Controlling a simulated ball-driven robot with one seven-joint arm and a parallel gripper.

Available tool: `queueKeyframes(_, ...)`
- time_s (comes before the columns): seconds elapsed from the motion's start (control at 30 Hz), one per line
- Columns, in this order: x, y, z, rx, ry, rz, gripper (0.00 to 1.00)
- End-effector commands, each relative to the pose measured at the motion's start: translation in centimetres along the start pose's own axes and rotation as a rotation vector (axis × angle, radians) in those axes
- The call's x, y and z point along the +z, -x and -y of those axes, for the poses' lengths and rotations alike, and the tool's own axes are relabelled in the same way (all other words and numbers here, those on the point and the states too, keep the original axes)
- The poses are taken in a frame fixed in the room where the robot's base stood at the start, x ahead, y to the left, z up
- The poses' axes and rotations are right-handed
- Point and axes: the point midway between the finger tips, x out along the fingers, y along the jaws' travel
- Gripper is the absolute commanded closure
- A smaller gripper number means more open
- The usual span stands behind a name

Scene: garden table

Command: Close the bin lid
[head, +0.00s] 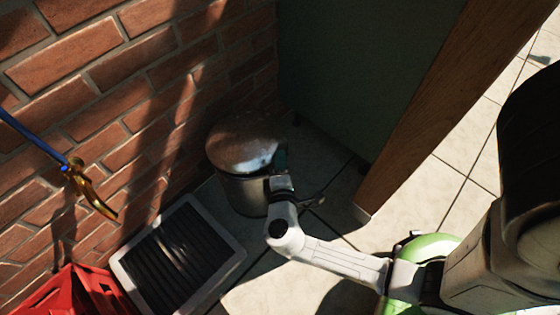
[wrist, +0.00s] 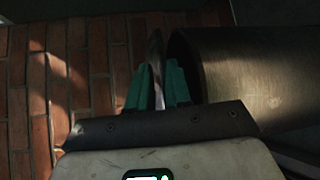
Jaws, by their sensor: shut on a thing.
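The metal bin (head: 245,196) stands upright on the tiles by the brick wall; in the wrist view its body (wrist: 265,75) lies to the right. Its round domed lid (head: 243,140) sits over the top, slightly tilted. In the wrist view the lid's thin edge (wrist: 156,60) is apart from the bin's rim, with a dark gap between. My gripper (head: 281,160) is at the right side of the lid. Its teal fingers (wrist: 156,88) are on either side of the lid's edge, shut on it. The lid's hinge and the bin's inside are hidden.
A dark ribbed tray with a pale frame (head: 121,272) lies in front of the bin. A red crate (head: 75,292) is at the bottom left. A brass hose nozzle (head: 92,192) hangs by the wall. A wooden post (head: 410,115) and dark panel (head: 350,60) stand right and behind.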

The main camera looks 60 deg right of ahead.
Motion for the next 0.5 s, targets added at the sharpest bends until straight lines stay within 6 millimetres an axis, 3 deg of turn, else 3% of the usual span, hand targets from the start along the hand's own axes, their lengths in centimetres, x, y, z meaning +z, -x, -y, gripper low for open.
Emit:
queueKeyframes(0.1,-0.17,-0.05,1.16,-0.008,0.002,-0.005,1.00)
queueKeyframes(0.5,-0.10,-0.07,1.54,-0.010,0.003,-0.004,1.00)
